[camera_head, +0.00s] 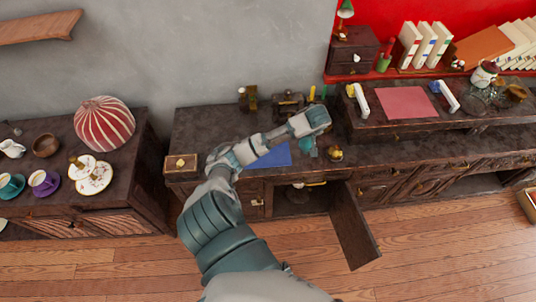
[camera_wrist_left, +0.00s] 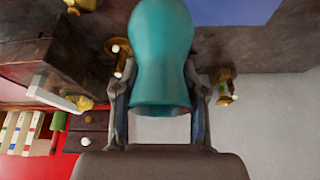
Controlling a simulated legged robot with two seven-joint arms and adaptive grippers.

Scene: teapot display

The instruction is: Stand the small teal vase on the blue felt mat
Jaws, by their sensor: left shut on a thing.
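The small teal vase (camera_head: 308,146) is between the fingers of my left gripper (camera_head: 310,138), just right of the blue felt mat (camera_head: 272,156) in the head view. In the left wrist view the vase (camera_wrist_left: 162,55) fills the space between both fingers of the left gripper (camera_wrist_left: 160,95), and its far end is cut off by the frame. A corner of the blue mat (camera_wrist_left: 240,10) shows beyond it. My left arm hides part of the mat in the head view. I cannot tell whether the vase touches the cabinet top. My right gripper is not in view.
A brass object (camera_head: 335,153) stands right of the vase. Dark and brass items (camera_head: 288,103) stand behind, near the wall. A small box (camera_head: 181,166) is at the cabinet's left end. A cabinet door (camera_head: 355,228) hangs open below. The mat's visible part is bare.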

